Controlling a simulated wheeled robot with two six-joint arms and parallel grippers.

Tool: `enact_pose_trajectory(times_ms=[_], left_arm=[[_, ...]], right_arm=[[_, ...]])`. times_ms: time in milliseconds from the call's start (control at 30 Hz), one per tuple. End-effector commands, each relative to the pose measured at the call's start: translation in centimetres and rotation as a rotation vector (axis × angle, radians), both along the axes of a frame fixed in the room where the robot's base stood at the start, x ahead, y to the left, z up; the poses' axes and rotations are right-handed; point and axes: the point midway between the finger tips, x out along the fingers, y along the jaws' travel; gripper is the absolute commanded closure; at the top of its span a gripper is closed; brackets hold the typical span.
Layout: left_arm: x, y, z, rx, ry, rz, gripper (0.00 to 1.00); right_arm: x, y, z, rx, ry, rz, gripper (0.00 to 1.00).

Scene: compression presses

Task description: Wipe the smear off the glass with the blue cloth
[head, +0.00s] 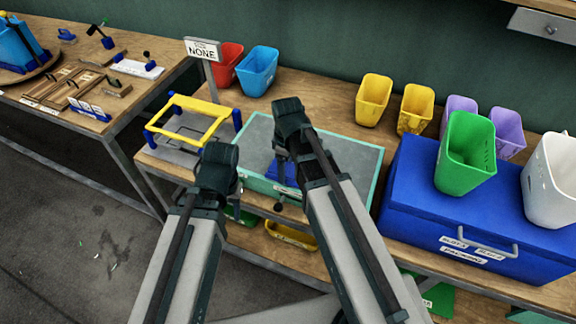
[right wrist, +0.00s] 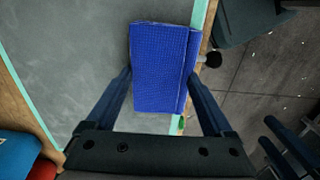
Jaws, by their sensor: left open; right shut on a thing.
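The glass (head: 348,152) is a grey pane with a mint-green frame, lying flat on the workbench. The blue cloth (right wrist: 158,65) is a textured rectangle with a folded strip, over the pane near its frame edge. It also shows in the head view (head: 278,173), partly behind my right arm. My right gripper (right wrist: 165,88) is shut on the cloth, with one finger at each side of it. Whether the cloth touches the glass is not clear. My left gripper (head: 218,172) is open and empty, left of the pane's front edge. I cannot make out a smear.
A yellow frame on blue posts (head: 200,108) stands left of the pane. Red (head: 229,58) and blue (head: 257,70) bins stand behind it. A large blue box (head: 400,200) bearing green and white bins closes off the right. A small black knob (right wrist: 211,59) sits beside the pane.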

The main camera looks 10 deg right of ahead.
Motion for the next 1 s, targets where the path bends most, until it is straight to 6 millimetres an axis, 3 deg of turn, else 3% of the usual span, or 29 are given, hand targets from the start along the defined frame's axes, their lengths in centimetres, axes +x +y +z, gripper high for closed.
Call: enact_pose_trajectory(times_ms=[700, 1000], left_arm=[[0.0, 0.0, 6.0, 0.0, 0.0, 0.0, 0.5], [0.0, 0.0, 6.0, 0.0, 0.0, 0.0, 0.5]], right_arm=[[0.0, 0.0, 6.0, 0.0, 0.0, 0.0, 0.58], [0.0, 0.0, 6.0, 0.0, 0.0, 0.0, 0.58]])
